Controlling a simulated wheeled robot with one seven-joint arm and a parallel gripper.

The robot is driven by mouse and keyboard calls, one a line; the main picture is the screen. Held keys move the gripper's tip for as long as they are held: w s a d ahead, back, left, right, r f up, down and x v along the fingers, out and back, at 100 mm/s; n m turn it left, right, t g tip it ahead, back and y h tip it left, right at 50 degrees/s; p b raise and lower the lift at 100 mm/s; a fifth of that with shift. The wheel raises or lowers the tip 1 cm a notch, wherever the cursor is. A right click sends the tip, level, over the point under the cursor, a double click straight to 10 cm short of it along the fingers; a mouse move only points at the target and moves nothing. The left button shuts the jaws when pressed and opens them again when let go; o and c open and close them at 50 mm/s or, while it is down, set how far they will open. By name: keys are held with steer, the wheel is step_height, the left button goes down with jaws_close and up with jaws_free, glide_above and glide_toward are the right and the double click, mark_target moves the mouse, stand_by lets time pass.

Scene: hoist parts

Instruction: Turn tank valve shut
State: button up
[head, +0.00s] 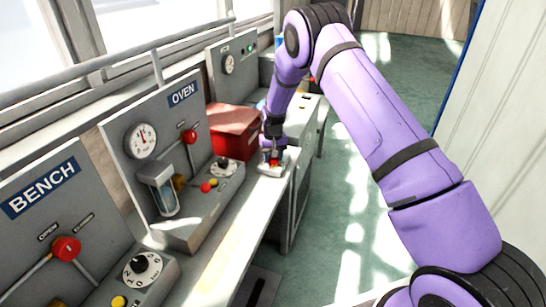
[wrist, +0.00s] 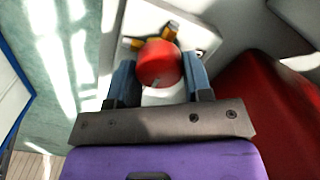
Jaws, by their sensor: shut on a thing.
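A round red knob (wrist: 158,62), which looks like the tank valve's, shows in the wrist view between my two blue-grey fingers. My gripper (head: 274,153) is shut on it, with a finger on each side. Orange-yellow parts (wrist: 170,30) stick out just beyond the knob. Beneath is a white base (wrist: 202,38), which also shows in the head view as a small white block (head: 268,167) on the bench. My gripper points down over it, and my fingers hide much of the valve in the head view. The valve's turn position cannot be read.
A red box (head: 232,130) stands close to the left of my gripper. The OVEN panel (head: 165,160) with gauge, red lever and dial is nearer, the BENCH panel (head: 45,235) nearer still. The green floor (head: 340,220) right of the bench is clear.

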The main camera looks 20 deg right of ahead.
stand_by(0.5)
steer(key=o, duration=0.9)
step_height(320, 180, up, 11)
steer(key=shift+f, duration=0.1)
